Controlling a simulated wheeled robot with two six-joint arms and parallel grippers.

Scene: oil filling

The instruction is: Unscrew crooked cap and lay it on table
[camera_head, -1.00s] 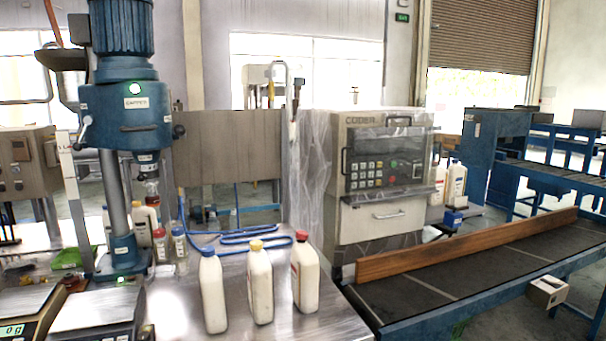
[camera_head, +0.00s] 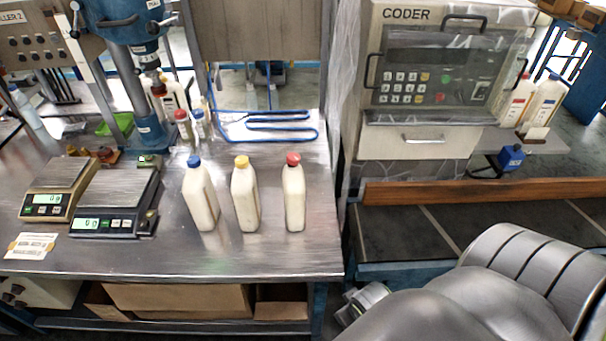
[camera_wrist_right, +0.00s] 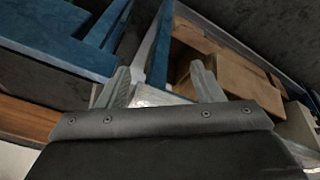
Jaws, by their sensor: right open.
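Three white bottles stand upright on the metal table (camera_head: 150,255): one with a blue cap (camera_head: 193,161), one with a yellow cap (camera_head: 241,162), one with a red cap (camera_head: 293,159). At this size I cannot tell which cap sits crooked. My right gripper (camera_wrist_right: 162,85) is open and empty in the right wrist view, its two fingers spread. In the head view my right arm comes in at the lower right, with its gripper end low beside the table's front right corner, well away from the caps. My left gripper is out of view.
Two scales (camera_head: 112,195) stand at the table's left, with the blue capper (camera_head: 140,75) behind. The coder machine (camera_head: 430,90) and a conveyor (camera_head: 400,230) with a brown rail are to the right. The table front is clear.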

